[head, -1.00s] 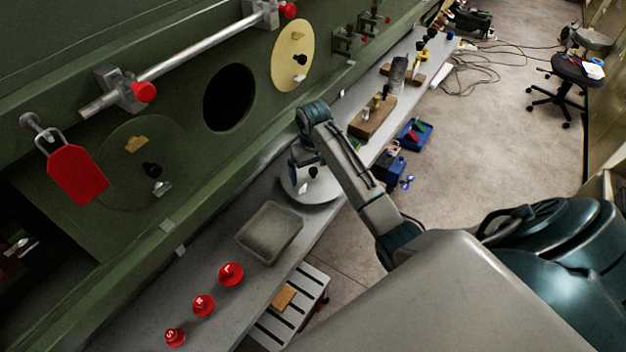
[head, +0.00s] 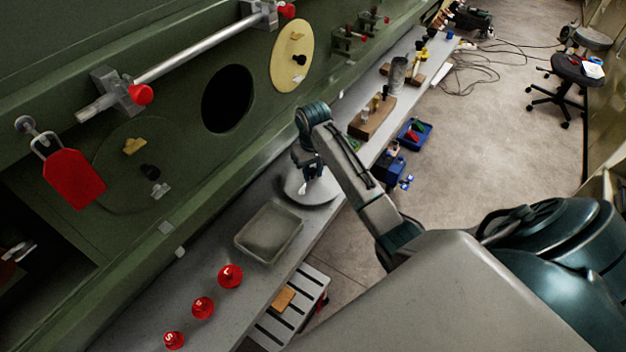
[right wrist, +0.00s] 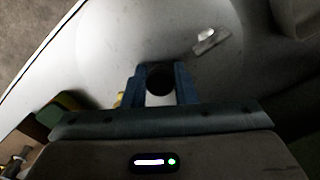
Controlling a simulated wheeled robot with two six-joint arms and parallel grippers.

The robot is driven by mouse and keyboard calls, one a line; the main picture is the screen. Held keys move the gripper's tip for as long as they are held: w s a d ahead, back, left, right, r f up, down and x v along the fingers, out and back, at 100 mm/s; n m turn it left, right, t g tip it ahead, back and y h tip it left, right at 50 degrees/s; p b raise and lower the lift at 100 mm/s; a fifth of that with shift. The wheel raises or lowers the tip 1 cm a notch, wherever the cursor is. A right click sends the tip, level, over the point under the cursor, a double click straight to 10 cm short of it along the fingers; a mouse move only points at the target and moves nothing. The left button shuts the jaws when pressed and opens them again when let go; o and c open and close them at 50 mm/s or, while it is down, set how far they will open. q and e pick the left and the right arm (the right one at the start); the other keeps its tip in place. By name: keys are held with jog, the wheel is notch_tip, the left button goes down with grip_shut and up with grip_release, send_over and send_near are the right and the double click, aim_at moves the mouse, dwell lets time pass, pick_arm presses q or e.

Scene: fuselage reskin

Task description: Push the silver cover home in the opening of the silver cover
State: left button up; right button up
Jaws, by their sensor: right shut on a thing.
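The silver cover (head: 318,190) is a pale round disc at the grey shelf, below and right of the openings. A dark round opening (head: 227,98) shows in the green wall, empty. My right gripper (head: 312,172) is at the cover, partly hiding it. In the right wrist view, its two blue fingers (right wrist: 160,84) are shut on the cover's black knob (right wrist: 160,77). The cover's face (right wrist: 120,35) fills much of that view, with a small metal latch (right wrist: 210,41) on it. I cannot tell if the cover touches the shelf. My left gripper is not in view.
A yellow cover (head: 292,58) and a green cover (head: 135,160) are in the wall either side of the dark opening. A metal bar (head: 195,50) runs above. A grey tray (head: 268,233) and several red knobs (head: 230,276) are on the shelf (head: 190,290).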

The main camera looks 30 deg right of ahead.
jog(key=shift+r, duration=0.5)
jog(key=shift+r, duration=1)
